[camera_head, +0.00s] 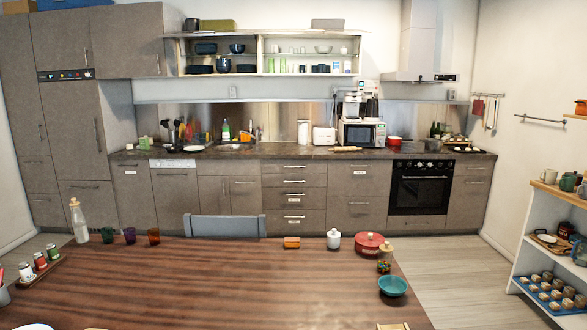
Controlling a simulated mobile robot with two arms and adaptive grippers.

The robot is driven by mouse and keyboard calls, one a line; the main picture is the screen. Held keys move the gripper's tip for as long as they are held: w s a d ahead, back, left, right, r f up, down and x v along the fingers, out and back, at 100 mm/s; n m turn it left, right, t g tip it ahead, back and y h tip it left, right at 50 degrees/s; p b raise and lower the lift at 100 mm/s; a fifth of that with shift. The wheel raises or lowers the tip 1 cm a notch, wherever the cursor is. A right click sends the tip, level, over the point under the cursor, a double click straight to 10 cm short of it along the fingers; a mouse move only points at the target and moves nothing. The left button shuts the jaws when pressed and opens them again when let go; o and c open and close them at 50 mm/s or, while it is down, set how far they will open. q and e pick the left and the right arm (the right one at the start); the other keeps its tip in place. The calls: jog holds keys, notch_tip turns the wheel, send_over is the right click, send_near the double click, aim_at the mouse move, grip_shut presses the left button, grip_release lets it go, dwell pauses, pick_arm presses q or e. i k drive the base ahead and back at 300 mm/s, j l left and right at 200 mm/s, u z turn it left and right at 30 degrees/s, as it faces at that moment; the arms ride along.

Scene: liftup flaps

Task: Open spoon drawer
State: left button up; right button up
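A stack of brown-grey drawers (294,197) stands in the middle of the lower kitchen cabinets, left of the oven. Each drawer has a horizontal handle, and several carry small white labels too small to read. I cannot tell which one is the spoon drawer. All the drawers in the stack look shut. Neither of my grippers shows in the head view.
A wooden table (190,285) with cups, a bottle, a red pot (369,244) and a teal bowl (393,286) lies between me and the cabinets. A grey-blue chair (225,226) stands at its far side. Floor (455,270) is clear on the right, beside a white shelf (545,235).

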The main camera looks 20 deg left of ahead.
aim_at(269, 165)
jog(key=i+l+z, duration=0.65)
jog(key=l+z, duration=0.15)
jog(key=l, duration=0.2)
jog(key=i+l+z, duration=0.5)
jog(key=i+z, duration=0.3)
jog(key=i+u, duration=0.35)
jog(key=i+l+u, duration=0.15)
jog(key=i+u, duration=0.2)
jog(key=i, duration=0.15)
jog(key=i+j+u, duration=0.2)
jog(key=i+u, duration=0.2)
jog(key=i+j+u, duration=0.1)
jog(key=i+u, duration=1)
jog(key=i+l+u, duration=0.15)
jog(key=i, duration=1.8)
jog(key=i+j+u, duration=0.1)
jog(key=i+u, duration=0.25)
jog(key=i, duration=0.15)
jog(key=i+u, duration=0.4)
jog(key=i+l+u, duration=0.35)
jog(key=i, duration=0.2)
jog(key=i+j+u, duration=0.25)
jog(key=i, duration=0.15)
jog(key=i+u, duration=0.2)
jog(key=i, duration=0.2)
jog(key=i+j+z, duration=0.5)
jog(key=j+z, duration=0.15)
jog(key=i+j+z, duration=0.3)
jog(key=j+z, duration=0.35)
jog(key=j, duration=0.15)
